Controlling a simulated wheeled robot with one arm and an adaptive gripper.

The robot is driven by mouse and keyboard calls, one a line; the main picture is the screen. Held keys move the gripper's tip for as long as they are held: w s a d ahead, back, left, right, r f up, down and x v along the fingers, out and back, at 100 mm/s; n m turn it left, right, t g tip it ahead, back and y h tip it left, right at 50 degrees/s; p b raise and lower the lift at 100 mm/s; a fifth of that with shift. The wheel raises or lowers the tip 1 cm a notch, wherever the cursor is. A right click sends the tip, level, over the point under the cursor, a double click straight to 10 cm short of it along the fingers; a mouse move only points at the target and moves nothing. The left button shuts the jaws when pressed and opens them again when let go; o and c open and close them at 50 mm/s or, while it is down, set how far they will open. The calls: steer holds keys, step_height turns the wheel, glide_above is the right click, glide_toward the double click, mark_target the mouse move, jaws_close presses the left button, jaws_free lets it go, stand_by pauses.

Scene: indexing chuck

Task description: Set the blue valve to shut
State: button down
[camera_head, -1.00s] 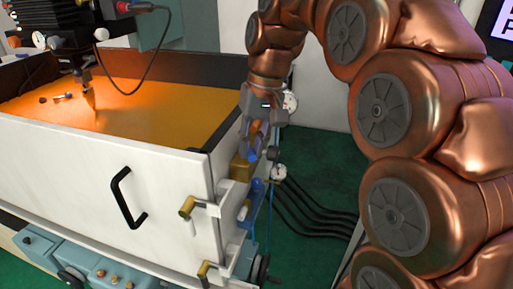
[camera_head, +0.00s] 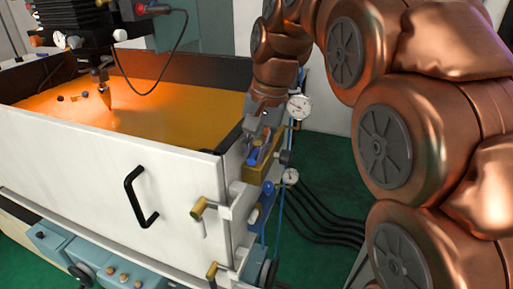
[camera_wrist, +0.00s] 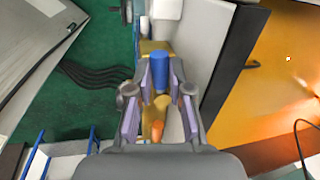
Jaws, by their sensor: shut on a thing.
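The blue valve's handle (camera_wrist: 160,76) shows as a blue cylinder between my gripper's fingers in the wrist view. My gripper (camera_wrist: 160,72) is shut on it. In the head view my gripper (camera_head: 254,142) is at the box's right outer side, over a brass block (camera_head: 262,170), and partly hides the blue part (camera_head: 254,156). A yellow and orange rod shows between the finger bases in the wrist view. I cannot read any shut mark on the valve.
A white-walled box (camera_head: 90,165) with an orange floor stands left of my gripper. Pressure gauges (camera_head: 299,107) are close on the right. A lower blue part (camera_head: 267,196) and a brass-knobbed fitting (camera_head: 200,207) sit below. Black hoses (camera_head: 325,225) run over the green floor.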

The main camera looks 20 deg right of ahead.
steer(key=c, duration=1.1)
jaws_free()
steer(key=shift+r, duration=0.15)
steer(key=shift+s+d+r, duration=0.15)
steer(key=shift+d+r, duration=0.1)
steer(key=shift+r, duration=1)
steer(key=shift+s+d+r, duration=0.1)
steer(key=shift+d+r, duration=0.1)
steer(key=shift+r, duration=1.1)
steer(key=shift+s+d+r, duration=0.15)
steer(key=shift+d+r, duration=0.1)
steer(key=shift+r, duration=1)
